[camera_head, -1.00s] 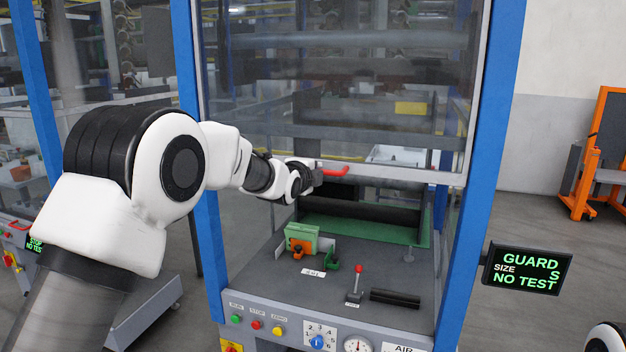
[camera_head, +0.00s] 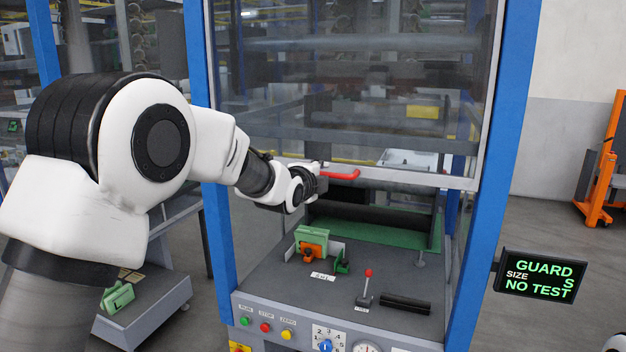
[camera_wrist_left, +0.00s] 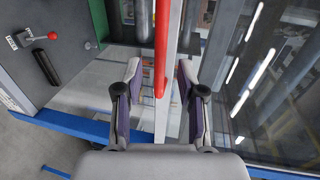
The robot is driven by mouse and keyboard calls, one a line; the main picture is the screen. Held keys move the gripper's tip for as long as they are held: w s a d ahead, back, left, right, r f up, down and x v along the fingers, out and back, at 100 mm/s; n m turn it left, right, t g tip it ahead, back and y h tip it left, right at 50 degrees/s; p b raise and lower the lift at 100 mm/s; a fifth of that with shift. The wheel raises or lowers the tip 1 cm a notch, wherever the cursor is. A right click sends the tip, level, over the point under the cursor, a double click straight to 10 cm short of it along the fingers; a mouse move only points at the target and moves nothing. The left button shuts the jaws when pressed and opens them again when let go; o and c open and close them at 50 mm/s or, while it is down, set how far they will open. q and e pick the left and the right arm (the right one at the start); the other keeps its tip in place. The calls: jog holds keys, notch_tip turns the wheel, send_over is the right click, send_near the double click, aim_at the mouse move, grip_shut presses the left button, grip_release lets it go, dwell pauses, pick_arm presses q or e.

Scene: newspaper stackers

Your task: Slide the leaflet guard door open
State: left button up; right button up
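The guard door is a clear panel in a grey frame, and its bottom rail (camera_head: 420,178) stands raised above the machine bed, with open space below it. A red handle (camera_head: 341,175) is fixed to the rail. My left gripper (camera_head: 322,183) is at the left end of this handle. In the left wrist view, the red handle (camera_wrist_left: 161,60) runs between the two spread fingers of my left gripper (camera_wrist_left: 159,72), with visible gaps on both sides. The door panel (camera_wrist_left: 260,75) fills the right of that view.
Blue posts (camera_head: 505,150) flank the opening. On the machine bed (camera_head: 330,285) are a green block (camera_head: 311,237), a red-knobbed lever (camera_head: 368,273) and a black bar (camera_head: 405,303).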

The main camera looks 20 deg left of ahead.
pick_arm(q)
jog(key=v, duration=0.7)
jog(key=shift+s, duration=0.3)
jog(key=shift+d+r, duration=0.1)
jog(key=shift+d, duration=0.05)
